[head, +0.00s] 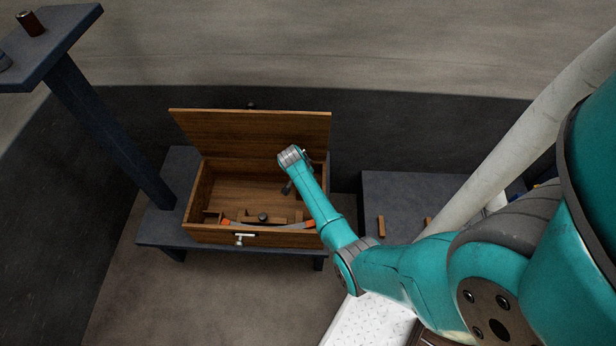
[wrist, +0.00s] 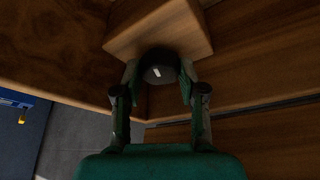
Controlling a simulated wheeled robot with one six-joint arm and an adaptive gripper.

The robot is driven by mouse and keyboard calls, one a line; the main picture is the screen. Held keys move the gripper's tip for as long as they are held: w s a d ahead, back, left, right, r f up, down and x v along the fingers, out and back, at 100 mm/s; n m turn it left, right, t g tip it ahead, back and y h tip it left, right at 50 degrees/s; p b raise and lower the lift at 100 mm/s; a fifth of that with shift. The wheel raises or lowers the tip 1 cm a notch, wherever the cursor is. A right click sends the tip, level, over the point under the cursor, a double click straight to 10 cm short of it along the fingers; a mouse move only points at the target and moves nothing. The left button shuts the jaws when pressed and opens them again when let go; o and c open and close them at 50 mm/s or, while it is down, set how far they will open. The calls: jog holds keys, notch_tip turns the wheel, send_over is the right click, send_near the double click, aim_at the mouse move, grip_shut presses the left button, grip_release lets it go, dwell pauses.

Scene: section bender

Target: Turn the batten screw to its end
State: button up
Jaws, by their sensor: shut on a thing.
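A dark round screw head (wrist: 160,70) with a small white mark sits against a wooden block (wrist: 165,30) in the wrist view. I take it for the batten screw. My gripper (wrist: 158,84) is shut on it, one finger on each side. In the head view my gripper (head: 287,187) shows small and dark under the wrist, inside the open wooden box (head: 215,236), and the arm hides part of the box's right side. How far the screw is turned cannot be told.
A curved strip with orange ends (head: 283,226) and a dark knob (head: 263,217) lie near the box's front. A pale T-shaped handle (head: 243,238) is at its front wall. The lid (head: 250,135) stands open behind. A low dark table (head: 400,190) is at right.

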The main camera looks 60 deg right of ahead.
dwell(0.5)
jog(key=o, duration=0.9)
jog(key=shift+c, duration=0.2)
jog(key=shift+a+r, duration=0.1)
jog(key=v, duration=1.1)
jog(key=shift+r, duration=0.35)
jog(key=shift+a, duration=0.1)
